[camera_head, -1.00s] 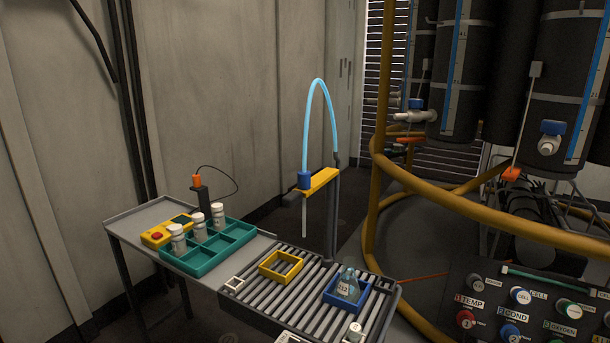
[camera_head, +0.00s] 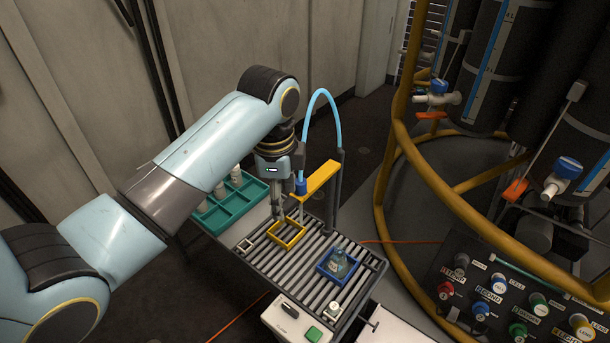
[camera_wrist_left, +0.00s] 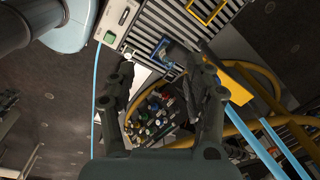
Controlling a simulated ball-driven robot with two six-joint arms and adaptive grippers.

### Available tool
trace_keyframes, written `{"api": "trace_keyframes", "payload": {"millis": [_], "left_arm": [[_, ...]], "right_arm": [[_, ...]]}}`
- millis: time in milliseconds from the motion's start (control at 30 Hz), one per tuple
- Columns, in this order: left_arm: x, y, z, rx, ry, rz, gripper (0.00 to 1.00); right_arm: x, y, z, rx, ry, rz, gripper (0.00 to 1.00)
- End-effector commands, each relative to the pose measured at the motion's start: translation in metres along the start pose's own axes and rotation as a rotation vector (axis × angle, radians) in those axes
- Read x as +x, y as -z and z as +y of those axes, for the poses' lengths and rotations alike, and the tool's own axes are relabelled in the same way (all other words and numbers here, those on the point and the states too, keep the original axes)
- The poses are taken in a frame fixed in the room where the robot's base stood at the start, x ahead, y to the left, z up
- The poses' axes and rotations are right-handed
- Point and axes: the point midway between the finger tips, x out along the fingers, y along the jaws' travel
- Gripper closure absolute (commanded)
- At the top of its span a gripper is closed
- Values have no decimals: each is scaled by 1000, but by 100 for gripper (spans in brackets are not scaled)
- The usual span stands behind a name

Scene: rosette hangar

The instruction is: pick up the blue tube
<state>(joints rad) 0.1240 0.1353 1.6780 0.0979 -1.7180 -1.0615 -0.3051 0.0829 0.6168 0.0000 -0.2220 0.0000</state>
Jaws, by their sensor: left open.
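The blue tube (camera_head: 322,91) is a thin light-blue hose that arches over a dark post. Its near end comes down to a blue fitting (camera_head: 300,187) at the tip of a yellow bracket (camera_head: 320,177). My left gripper (camera_head: 285,210) is open, pointing down just left of the fitting, above the slatted table. Whether a finger touches the tube cannot be told. In the left wrist view my open left gripper (camera_wrist_left: 158,78) shows nothing held between its fingers. The yellow bracket and a light-blue hose are right of them there. My right gripper is out of view.
The slatted table (camera_head: 262,262) holds a yellow frame (camera_head: 296,240) below my gripper and a blue frame (camera_head: 325,271) with a flask. A teal tray (camera_head: 213,223) with white bottles is behind my arm. A yellow railing (camera_head: 425,170) and control panel (camera_head: 480,275) stand right.

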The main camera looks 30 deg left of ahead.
Motion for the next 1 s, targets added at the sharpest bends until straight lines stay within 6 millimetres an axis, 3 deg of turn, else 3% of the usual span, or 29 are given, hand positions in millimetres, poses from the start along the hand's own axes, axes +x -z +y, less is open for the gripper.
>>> {"api": "trace_keyframes", "payload": {"millis": [33, 200, 367, 600, 867, 1000], "left_arm": [[-18, 7, -16, 68, -8, 1, 47], [-54, 22, -51, 302, -58, 5, 47], [-73, 29, -66, 435, -90, 14, 47], [-37, 29, -64, 451, -96, 14, 47], [-12, 28, -64, 449, -94, 14, 47], [9, 26, -65, 448, -94, 14, 47]], "right_arm": [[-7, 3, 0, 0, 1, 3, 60], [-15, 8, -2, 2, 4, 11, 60], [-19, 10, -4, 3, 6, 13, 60], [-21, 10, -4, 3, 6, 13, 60], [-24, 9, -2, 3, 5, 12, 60], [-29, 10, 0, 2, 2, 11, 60]]}}
